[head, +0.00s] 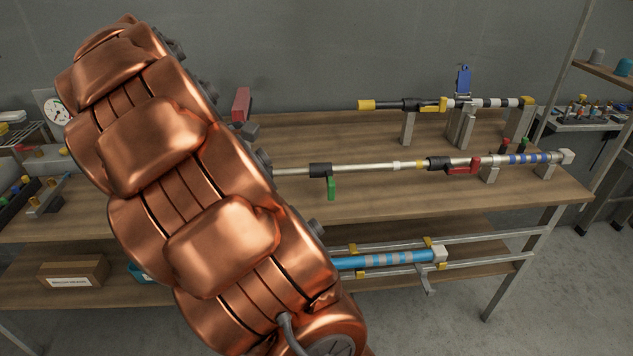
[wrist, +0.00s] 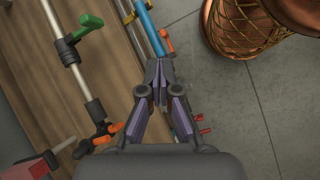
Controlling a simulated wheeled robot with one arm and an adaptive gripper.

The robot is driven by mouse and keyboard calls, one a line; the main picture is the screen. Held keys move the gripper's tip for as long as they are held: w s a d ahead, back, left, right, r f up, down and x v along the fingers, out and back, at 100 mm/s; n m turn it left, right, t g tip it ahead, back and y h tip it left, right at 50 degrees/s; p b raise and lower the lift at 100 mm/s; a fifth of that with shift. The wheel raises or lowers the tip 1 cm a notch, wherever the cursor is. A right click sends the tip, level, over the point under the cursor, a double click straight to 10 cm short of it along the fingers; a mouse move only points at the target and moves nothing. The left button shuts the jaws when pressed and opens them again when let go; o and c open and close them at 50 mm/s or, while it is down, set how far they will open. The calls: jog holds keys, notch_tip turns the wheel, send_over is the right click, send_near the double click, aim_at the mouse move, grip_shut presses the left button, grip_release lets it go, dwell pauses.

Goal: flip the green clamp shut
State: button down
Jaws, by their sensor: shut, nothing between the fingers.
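The green clamp (head: 331,187) is on a black collar (head: 320,170) around the front silver pipe (head: 375,166). Its lever hangs down from the collar, standing off the pipe rather than lying along it. In the wrist view the green clamp (wrist: 85,26) is at the upper left, its lever sticking out sideways from the pipe (wrist: 68,58). My gripper (wrist: 160,80) is shut and empty. It is apart from the green clamp, to its lower right in the wrist view, over the bench edge and floor. In the head view my copper arm hides the gripper.
A red clamp (head: 463,167) lies along the front pipe at the right. A rear pipe (head: 490,103) carries a raised blue clamp (head: 463,78). A blue pipe (head: 385,260) sits on the lower rack. Orange levers (wrist: 113,128) are left of my gripper. Bare bench (head: 420,200) lies before the front pipe.

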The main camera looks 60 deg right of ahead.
aim_at(331, 183)
jog(key=w+d+f+n+g, duration=0.1)
jog(key=w+d+n, duration=0.1)
jog(key=d, duration=0.4)
jog(key=w+d+f+n+g+h, duration=0.1)
jog(key=w+d+f+n, duration=0.1)
jog(key=w+d, duration=0.3)
jog(key=shift+d+f+n+b, duration=0.25)
jog(key=shift+d+n+b, duration=0.05)
jog(key=shift+d, duration=0.55)
jog(key=shift+f+g, duration=0.1)
jog(key=shift+g, duration=0.2)
jog(key=s+d+r+b+x, duration=0.1)
jog(key=r+x, duration=0.1)
jog(key=x, duration=1)
jog(key=shift+s+f, duration=0.2)
jog(key=shift+s, duration=0.4)
jog(key=shift+s+d, duration=0.1)
jog(key=shift+d, duration=0.1)
